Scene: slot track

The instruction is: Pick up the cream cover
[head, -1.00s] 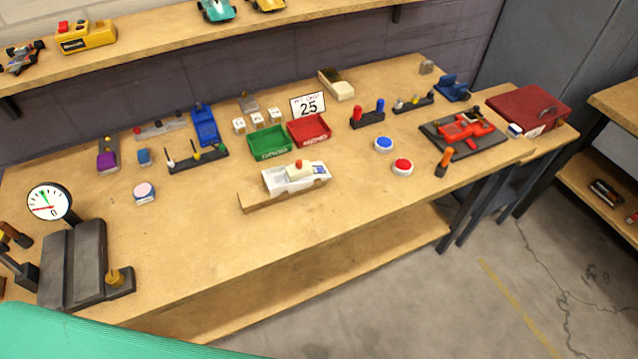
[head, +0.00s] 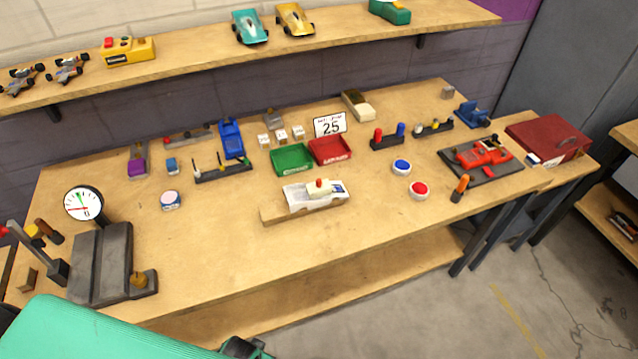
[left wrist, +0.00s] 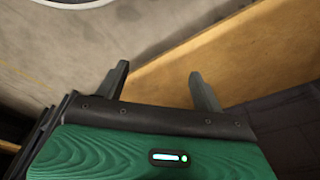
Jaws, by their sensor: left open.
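A cream piece with a dark olive end (head: 358,105) lies at the back of the bench, right of the small sign. I cannot tell for certain which of these is the cream cover. My left gripper (left wrist: 158,76) is open and empty in the left wrist view, its two dark fingers apart. In the head view only my green left arm and a dark part of it show at the bottom, well away from both cream pieces.
A green tray (head: 292,159) and a red tray (head: 330,151) stand mid-bench. A dial gauge (head: 84,204) and grey block are at left. A red car (head: 477,154) sits on a dark stand at right. The front left middle of the bench is clear.

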